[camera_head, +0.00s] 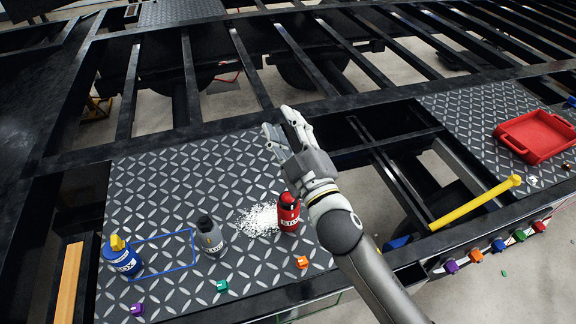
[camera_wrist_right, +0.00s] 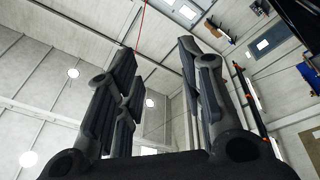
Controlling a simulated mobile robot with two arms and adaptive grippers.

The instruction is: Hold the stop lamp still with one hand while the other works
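My right gripper (camera_head: 283,131) is in the middle of the head view, above the far edge of a diamond-plate panel (camera_head: 150,185), with its fingers pointing away from me. In the right wrist view its fingers (camera_wrist_right: 157,55) stand apart with nothing between them, facing the ceiling and a wall. I cannot make out a stop lamp for certain. A row of small coloured parts on the frame's edge at the right includes a red one (camera_head: 538,226), too small to identify. My left gripper is not in view.
A red bottle (camera_head: 288,212) stands by white granules (camera_head: 258,219), below my right gripper. A grey bottle (camera_head: 209,236) and a blue bottle (camera_head: 122,256) are further left. A yellow bar (camera_head: 470,204) and a red tray (camera_head: 535,136) are at right. Open gaps lie between frame beams.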

